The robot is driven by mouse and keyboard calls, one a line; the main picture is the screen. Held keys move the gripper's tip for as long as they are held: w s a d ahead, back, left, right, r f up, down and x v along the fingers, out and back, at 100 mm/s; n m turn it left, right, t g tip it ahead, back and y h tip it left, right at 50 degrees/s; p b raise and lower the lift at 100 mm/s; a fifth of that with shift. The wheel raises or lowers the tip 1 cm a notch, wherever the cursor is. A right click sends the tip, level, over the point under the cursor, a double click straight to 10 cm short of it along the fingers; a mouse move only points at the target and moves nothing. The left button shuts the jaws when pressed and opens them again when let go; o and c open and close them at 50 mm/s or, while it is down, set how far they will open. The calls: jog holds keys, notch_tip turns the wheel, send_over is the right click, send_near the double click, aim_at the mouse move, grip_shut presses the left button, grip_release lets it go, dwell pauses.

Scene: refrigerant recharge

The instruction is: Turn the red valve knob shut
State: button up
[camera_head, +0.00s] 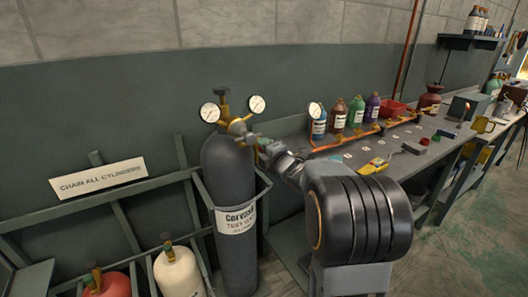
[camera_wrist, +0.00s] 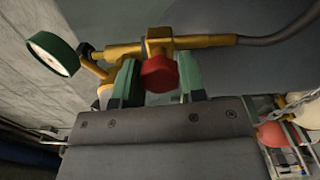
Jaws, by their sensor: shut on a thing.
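The red valve knob (camera_wrist: 158,74) shows in the wrist view, at the front of a brass regulator body (camera_wrist: 160,42). My gripper (camera_wrist: 157,78) has its green fingers on either side of the knob and is shut on it. In the head view my gripper (camera_head: 258,142) reaches the regulator on top of the dark grey cylinder (camera_head: 229,180). The knob itself is hidden or too small to tell there. A round gauge with a green rim (camera_wrist: 53,54) stands left of the knob in the wrist view.
Two white-faced gauges (camera_head: 209,112) (camera_head: 257,105) flank the regulator. A hose (camera_wrist: 275,32) leaves it in the wrist view. A red cylinder (camera_head: 107,284) and a cream cylinder (camera_head: 177,271) stand at lower left. A workbench (camera_head: 345,166) with bottles and tools runs right; the floor (camera_head: 470,210) is clear.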

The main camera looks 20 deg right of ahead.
jog(key=m, duration=0.4)
jog(key=shift+m, duration=0.3)
jog(key=m+p, duration=0.1)
jog(key=m, duration=0.2)
jog(key=shift+m, duration=0.4)
jog(key=m+p, duration=0.1)
jog(key=m, duration=0.3)
jog(key=shift+p, duration=0.4)
jog(key=shift+m+p, duration=0.7)
jog(key=shift+m, duration=1.4)
jog(key=o, duration=0.9)
